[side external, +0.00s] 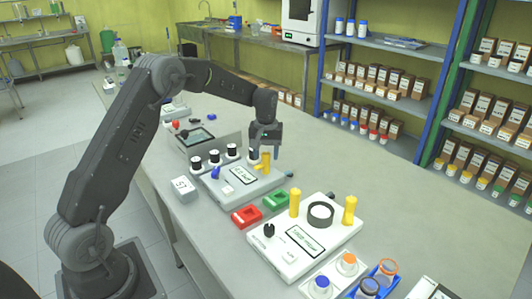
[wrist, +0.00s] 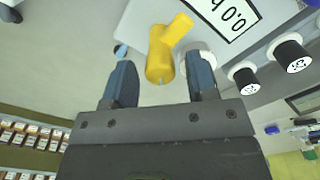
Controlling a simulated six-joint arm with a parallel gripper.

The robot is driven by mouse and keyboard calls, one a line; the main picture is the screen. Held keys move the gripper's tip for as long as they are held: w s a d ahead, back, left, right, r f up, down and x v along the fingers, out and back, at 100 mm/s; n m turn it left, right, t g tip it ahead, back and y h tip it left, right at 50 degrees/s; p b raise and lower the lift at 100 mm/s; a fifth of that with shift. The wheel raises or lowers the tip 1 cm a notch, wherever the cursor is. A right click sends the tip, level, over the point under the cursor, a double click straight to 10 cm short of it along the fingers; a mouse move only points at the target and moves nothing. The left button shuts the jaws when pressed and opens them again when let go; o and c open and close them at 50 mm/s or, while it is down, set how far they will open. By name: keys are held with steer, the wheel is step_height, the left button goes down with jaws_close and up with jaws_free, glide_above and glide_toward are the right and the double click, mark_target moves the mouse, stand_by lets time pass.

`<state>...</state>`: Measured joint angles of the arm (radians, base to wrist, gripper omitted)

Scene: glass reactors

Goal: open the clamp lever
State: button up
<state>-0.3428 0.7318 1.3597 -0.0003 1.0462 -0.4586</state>
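A yellow lever (side external: 265,163) with a short angled arm stands at the right end of a white device (side external: 243,190) with a small display. I take it to be the clamp lever. It also shows in the wrist view (wrist: 164,47), in front of and between my fingertips. My gripper (side external: 265,146) points down just above the lever. In the wrist view my gripper (wrist: 160,68) has its two dark fingers wide apart, one on each side of the lever. I see a gap on both sides, and nothing is held.
Black-capped white knobs (side external: 213,157) and a blue lever (side external: 215,173) stand on the same device. Red (side external: 247,216) and green (side external: 276,200) blocks lie in front. A second white device (side external: 300,252) carries yellow posts (side external: 349,210). The table right of my gripper is clear.

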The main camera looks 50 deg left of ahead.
mark_target(266, 154)
steer(key=shift+r, duration=6.9)
steer(key=s+d+r+m+t, duration=0.2)
steer(key=s+d+r+m, duration=0.15)
steer(key=s+d, duration=0.35)
steer(key=s+d+r+m+t, duration=0.15)
steer(key=s+d+r, duration=0.3)
steer(key=s, duration=0.45)
steer(key=s+d+f+m, duration=0.1)
steer(key=s+d+f, duration=0.1)
steer(key=s, duration=0.3)
steer(key=s+d+f+m+t, duration=0.1)
steer(key=s+d+f, duration=0.1)
steer(key=s, duration=0.3)
steer(key=s+d+f+m+t, duration=0.1)
steer(key=s+d+f+m, duration=0.1)
steer(key=s, duration=0.3)
steer(key=shift+d, duration=0.25)
